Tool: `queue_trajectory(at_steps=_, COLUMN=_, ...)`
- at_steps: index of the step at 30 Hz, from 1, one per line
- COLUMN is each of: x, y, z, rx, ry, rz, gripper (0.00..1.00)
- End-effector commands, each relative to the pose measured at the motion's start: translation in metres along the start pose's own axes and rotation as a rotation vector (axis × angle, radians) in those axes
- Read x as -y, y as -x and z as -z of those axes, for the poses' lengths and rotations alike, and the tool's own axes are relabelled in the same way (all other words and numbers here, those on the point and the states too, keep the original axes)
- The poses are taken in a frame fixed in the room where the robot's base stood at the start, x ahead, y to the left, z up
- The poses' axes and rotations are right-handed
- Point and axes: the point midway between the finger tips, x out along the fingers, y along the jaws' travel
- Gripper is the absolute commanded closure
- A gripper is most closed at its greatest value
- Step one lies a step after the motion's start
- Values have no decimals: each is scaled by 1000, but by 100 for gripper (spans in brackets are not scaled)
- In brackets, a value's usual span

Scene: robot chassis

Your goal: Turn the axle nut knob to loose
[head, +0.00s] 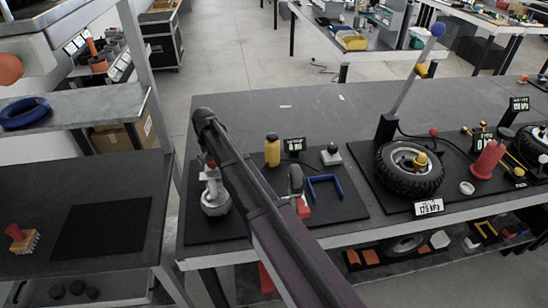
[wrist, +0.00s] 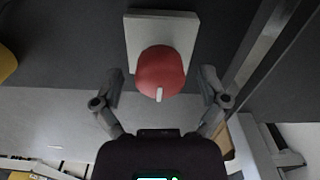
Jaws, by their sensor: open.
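The axle nut knob (wrist: 160,68) is round and red, with a white pointer bar aimed down in the wrist view. It sits on a pale square plate (wrist: 183,28). My gripper (wrist: 160,76) is open, with one finger to each side of the knob in the picture and visible gaps between. Contact is not seen. In the head view, a small red part (head: 210,163) above a grey rounded fixture (head: 215,196) seems to be the knob, close to my arm. My gripper cannot be made out there. No loose or tight marking is readable.
A large tyre (head: 409,171) stands to the right. A shelf post (head: 142,65) rises at the left.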

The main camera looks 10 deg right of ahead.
Motion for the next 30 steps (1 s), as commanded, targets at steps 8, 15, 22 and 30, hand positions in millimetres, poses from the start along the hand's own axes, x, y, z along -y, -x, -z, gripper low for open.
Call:
queue_trajectory(at_steps=8, x=0, y=0, z=0, rx=0, ry=-181, rz=0, gripper=7)
queue_trajectory(at_steps=15, x=0, y=0, z=0, rx=0, ry=-337, rz=0, gripper=7)
queue_trajectory(at_steps=22, x=0, y=0, z=0, rx=0, ry=-487, rz=0, gripper=7)
queue_trajectory(at_steps=30, x=0, y=0, z=0, rx=0, ry=-662, rz=0, gripper=7)
